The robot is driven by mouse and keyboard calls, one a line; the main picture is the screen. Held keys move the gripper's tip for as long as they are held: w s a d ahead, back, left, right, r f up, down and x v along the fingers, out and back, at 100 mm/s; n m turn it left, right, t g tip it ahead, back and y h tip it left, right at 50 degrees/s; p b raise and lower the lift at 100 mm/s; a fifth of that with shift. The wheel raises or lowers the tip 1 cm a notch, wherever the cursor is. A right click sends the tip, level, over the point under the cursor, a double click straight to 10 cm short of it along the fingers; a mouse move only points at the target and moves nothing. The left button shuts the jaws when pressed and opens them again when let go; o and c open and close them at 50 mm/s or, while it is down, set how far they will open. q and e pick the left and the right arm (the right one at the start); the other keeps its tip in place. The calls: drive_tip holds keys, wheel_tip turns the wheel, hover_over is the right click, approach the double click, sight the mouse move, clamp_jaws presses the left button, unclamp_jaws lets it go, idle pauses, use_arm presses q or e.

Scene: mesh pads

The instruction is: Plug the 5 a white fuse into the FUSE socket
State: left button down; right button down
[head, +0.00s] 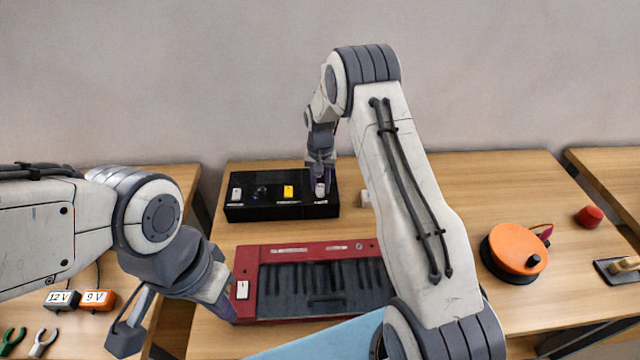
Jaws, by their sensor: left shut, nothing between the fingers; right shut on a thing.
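A black box (265,211) stands at the back of the table. Along its top are a white piece (236,193), a small dark piece (260,192) and a yellow piece (288,191). My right gripper (321,190) reaches down to the right end of the box. It is shut on a small white piece, which looks like the white fuse (320,189). Whether the fuse is in a socket cannot be told; the box's labels are too small to read. My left gripper (229,313) is shut and empty at the left end of the red keyboard (310,250).
A small white block (366,198) is partly hidden behind my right arm. An orange reel (514,252) and a red knob (589,216) are at the right. The 12 V adapter (62,300) and 9 V adapter (98,300) lie at the left. The back right table is clear.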

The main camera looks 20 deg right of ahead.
sight(320, 186)
drive_tip(key=shift+f, duration=0.2)
drive_tip(key=c, duration=0.5)
unclamp_jaws()
wheel_tip(320, 186, up, 9)
drive_tip(key=shift+r+b, duration=0.15)
drive_tip(key=shift+b, duration=1)
drive_tip(key=shift+r, duration=0.6)
